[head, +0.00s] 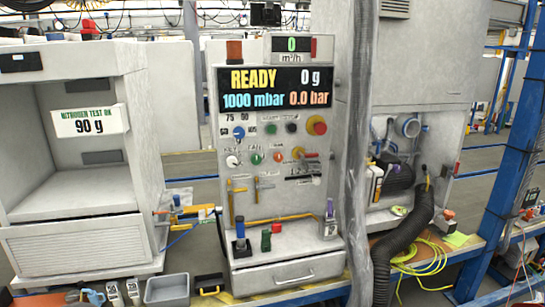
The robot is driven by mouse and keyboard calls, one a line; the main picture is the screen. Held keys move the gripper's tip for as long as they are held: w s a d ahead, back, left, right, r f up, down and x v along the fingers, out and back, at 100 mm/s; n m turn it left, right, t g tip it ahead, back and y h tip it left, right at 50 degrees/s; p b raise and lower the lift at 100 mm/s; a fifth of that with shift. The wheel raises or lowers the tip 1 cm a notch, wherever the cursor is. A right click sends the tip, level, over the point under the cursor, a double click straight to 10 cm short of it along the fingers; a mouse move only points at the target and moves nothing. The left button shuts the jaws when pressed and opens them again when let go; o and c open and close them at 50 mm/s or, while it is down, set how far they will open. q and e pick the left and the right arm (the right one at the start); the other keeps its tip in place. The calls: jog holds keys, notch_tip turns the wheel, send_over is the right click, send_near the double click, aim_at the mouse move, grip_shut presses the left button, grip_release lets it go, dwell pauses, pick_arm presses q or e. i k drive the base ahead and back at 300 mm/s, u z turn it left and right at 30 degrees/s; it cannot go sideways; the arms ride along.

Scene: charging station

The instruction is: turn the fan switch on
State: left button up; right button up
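The control panel (222,180) stands in the middle of the head view. A small label that seems to read FAN sits on its upper left half. Under it is a small round green knob or button (256,159), which I take for the fan switch. Its position, on or off, is too small to tell. A white knob (233,161) sits to its left under a KEY label, and an orange-red button (278,157) to its right. Neither of my grippers shows in this view.
The panel's display (266,90) reads READY, 0 g, 1000 mbar, 0.0 bar. A red knob (317,125) and a yellow lever (236,199) stick out from the panel. An open white chamber (80,170) stands left; a thick grey hose (356,150) hangs right.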

aim_at(255, 159)
jog(key=u, duration=0.3)
jog(key=i, duration=0.8)
jog(key=u, duration=0.75)
jog(key=k, duration=0.75)
jog(key=u, duration=0.1)
jog(key=i, duration=0.85)
jog(key=z, duration=0.05)
